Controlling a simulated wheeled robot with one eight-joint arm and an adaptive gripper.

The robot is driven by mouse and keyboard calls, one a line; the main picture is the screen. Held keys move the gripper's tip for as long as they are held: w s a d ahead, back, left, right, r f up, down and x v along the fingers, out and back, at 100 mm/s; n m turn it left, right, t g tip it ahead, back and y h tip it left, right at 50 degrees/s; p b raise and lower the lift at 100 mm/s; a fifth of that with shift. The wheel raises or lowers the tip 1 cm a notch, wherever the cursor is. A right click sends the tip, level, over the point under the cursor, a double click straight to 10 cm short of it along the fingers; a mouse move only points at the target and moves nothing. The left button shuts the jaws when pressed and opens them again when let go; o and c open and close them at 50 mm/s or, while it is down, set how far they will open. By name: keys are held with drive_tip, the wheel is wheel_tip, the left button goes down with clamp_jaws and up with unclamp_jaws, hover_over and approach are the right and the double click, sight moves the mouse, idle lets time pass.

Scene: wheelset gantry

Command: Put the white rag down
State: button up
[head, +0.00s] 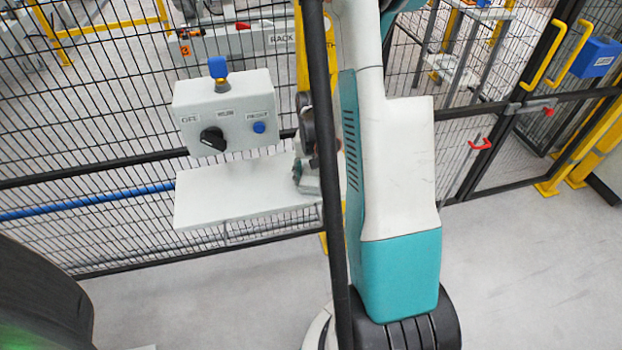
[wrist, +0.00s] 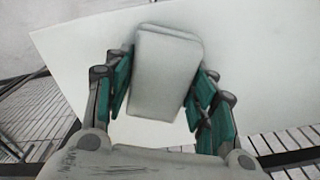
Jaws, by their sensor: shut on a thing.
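The white rag (wrist: 166,65) shows in the wrist view as a folded, pale block between the green finger pads. My gripper (wrist: 163,84) is shut on it from both sides. Behind the rag lies a white shelf (head: 230,200), which also shows in the wrist view (wrist: 75,50). Whether the rag touches the shelf or hangs above it I cannot tell. In the head view my gripper (head: 305,178) is at the right end of the shelf, partly hidden by a dark post and my arm. I cannot make out the rag there.
A control box (head: 225,108) with a black rotary switch, a blue button and a blue-topped knob is above the back of the shelf. Black mesh fence (head: 80,130) runs behind. The left and middle of the shelf are bare.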

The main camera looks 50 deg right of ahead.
sight(312, 174)
drive_tip(key=shift+f, duration=0.1)
drive_tip(key=shift+f, duration=0.1)
drive_tip(key=o, duration=0.8)
drive_tip(key=shift+f, duration=0.1)
drive_tip(key=o, duration=0.4)
drive_tip(key=shift+r, duration=0.2)
wheel_tip(312, 174, up, 12)
drive_tip(key=p, duration=0.4)
